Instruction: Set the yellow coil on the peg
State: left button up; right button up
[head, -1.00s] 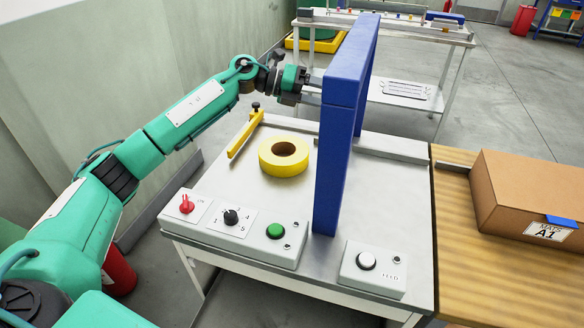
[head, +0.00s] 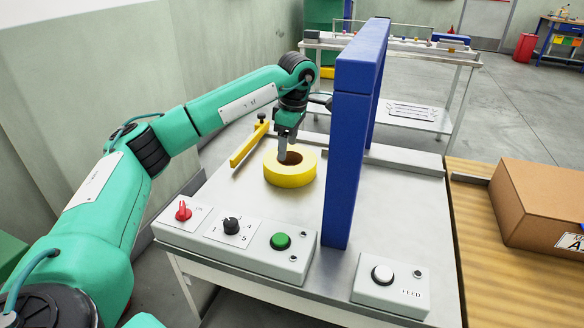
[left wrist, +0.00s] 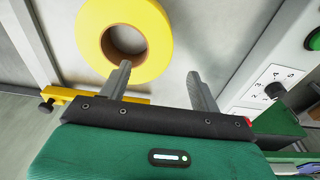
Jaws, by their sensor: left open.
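The yellow coil (head: 290,179), a thick ring with a dark hole, lies flat on the grey table (head: 235,200), left of the blue gantry. It also shows in the left wrist view (left wrist: 157,35). My left gripper (head: 287,156) points down over the coil, open and empty. In the left wrist view its fingers (left wrist: 158,72) stand apart: one tip overlaps the coil near the hole's edge, the other is beside the coil's outer edge. I cannot tell their exact height or whether they touch it. I cannot make out a peg. My right gripper is not in view.
The blue gantry (head: 350,160) rises close right of the coil. A yellow bar with a black knob (head: 248,145) is behind left. Control boxes with a red switch (head: 183,211), green button (head: 280,241) and white button (head: 382,274) line the front. A cardboard box (head: 540,205) is right.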

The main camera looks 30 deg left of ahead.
aim_at(283, 170)
pick_arm(q)
jog(key=f, duration=0.4)
jog(key=shift+a+f, duration=0.1)
jog(key=shift+a, duration=0.15)
jog(key=f, duration=0.2)
jog(key=a+f, duration=0.1)
jog(key=f, duration=0.2)
jog(key=shift+s, duration=0.2)
grip_shut()
